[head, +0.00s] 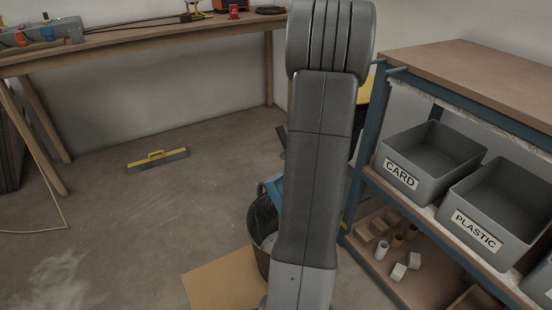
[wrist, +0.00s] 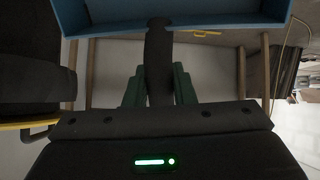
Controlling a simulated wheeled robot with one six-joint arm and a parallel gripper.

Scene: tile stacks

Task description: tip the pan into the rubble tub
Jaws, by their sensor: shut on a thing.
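The blue pan (wrist: 100,17) fills the top of the wrist view, with its dark handle (wrist: 158,45) pointing toward me. My gripper (wrist: 159,82) is shut on this handle with its green fingers on both sides. In the head view a blue part of the pan (head: 273,186) shows beside my arm, at the top of the black rubble tub (head: 256,225). The tub stands on the floor, and my arm hides its right side. Some pale pieces show inside the tub. My gripper is hidden in the head view. I cannot tell what the pan holds.
A shelf unit on the right holds grey bins marked CARD (head: 403,179) and PLASTIC (head: 477,232), with small blocks below. A workbench (head: 120,57) stands at the back left. The left floor is mostly clear.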

